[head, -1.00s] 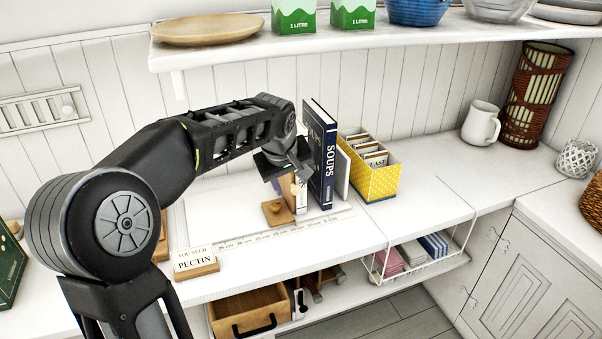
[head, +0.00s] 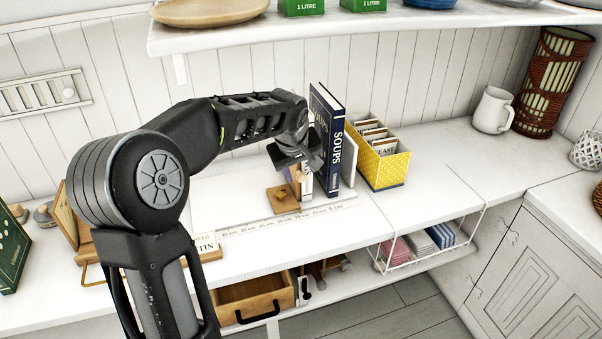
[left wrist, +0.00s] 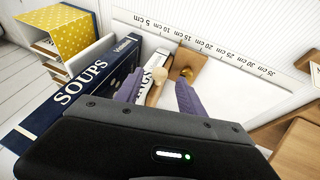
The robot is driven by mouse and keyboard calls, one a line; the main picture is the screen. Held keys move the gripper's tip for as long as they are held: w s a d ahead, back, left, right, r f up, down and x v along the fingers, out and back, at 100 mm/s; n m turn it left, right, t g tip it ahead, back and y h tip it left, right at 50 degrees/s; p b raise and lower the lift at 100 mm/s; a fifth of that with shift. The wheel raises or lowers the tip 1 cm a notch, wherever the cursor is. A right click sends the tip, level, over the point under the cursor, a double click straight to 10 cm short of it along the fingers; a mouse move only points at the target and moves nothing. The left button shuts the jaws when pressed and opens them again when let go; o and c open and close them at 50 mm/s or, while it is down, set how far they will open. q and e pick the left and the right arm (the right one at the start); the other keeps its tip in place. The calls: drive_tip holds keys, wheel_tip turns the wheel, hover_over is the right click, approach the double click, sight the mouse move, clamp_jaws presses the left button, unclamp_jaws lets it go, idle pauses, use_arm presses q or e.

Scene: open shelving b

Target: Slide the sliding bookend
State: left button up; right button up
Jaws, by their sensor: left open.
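The sliding bookend is a wooden piece with a flat base (head: 283,199) and a small brass knob. It stands on the white counter behind a printed ruler (head: 285,217), at the left end of the books. In the left wrist view its base (left wrist: 190,62) lies beside the ruler scale. My left gripper (head: 302,168) is over the bookend's upright, left of the navy SOUPS book (head: 327,140). In the left wrist view its two fingers (left wrist: 157,92) are apart, with the upright's pale round knob and a white book's spine showing between them. Contact cannot be told. My right gripper is out of view.
A yellow dotted box (head: 388,168) of cards stands right of the books. A PECTIN sign (head: 208,248) is partly hidden by my left arm. A shelf (head: 300,33) hangs above. The counter behind the ruler, left of the bookend, is largely clear.

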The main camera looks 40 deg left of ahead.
use_arm(q)
drive_tip(key=shift+x, duration=1.45)
drive_tip(key=shift+c, duration=0.6)
clamp_jaws()
